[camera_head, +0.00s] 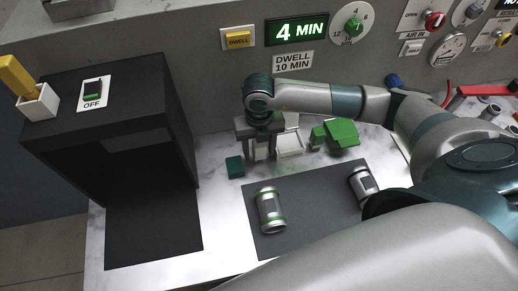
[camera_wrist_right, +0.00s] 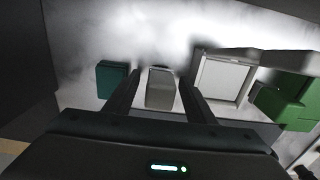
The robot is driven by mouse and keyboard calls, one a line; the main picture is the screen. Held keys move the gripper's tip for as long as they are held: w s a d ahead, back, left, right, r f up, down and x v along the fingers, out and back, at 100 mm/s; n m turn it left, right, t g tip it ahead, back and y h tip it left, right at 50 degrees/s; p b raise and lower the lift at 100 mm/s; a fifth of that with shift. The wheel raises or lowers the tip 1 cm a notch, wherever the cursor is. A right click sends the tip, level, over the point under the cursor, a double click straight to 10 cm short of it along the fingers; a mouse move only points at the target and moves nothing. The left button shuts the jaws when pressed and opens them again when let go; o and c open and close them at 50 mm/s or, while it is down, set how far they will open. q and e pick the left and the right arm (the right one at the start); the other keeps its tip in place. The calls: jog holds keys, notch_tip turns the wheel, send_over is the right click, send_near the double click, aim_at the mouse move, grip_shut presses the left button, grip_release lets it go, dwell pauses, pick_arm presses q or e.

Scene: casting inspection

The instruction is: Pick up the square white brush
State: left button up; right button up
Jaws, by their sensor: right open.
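A small pale block (camera_wrist_right: 160,90), which looks like the square white brush, stands on the light bench. In the right wrist view it is between the two open fingers of my right gripper (camera_wrist_right: 160,97), with a gap on each side. In the head view my right gripper (camera_head: 261,150) points down over the bench behind the dark mat, and its fingers partly hide the pale block. My left gripper is in neither view.
A teal block (camera_wrist_right: 112,79) stands close left of the fingers. A shallow white tray (camera_wrist_right: 222,76) and a green object (camera_wrist_right: 290,101) are to the right. Two cans, a left one (camera_head: 270,210) and a right one (camera_head: 362,184), lie on the dark mat (camera_head: 312,200). A black box (camera_head: 110,110) stands left.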

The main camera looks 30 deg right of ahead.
jog(key=shift+c, duration=0.3)
jog(key=c, duration=1.1)
jog(key=shift+r, duration=0.2)
jog(key=shift+r+b, duration=0.55)
jog(key=shift+r, duration=0.05)
notch_tip(320, 180, up, 2)
jog(key=shift+r+b, duration=0.25)
jog(key=shift+b, duration=0.5)
jog(key=s+d+r+b, duration=0.2)
jog(key=s+r, duration=0.5)
jog(key=s, duration=0.4)
jog(key=shift+s+d+b, duration=0.15)
jog(key=shift+d+b, duration=0.25)
jog(key=shift+d, duration=0.05)
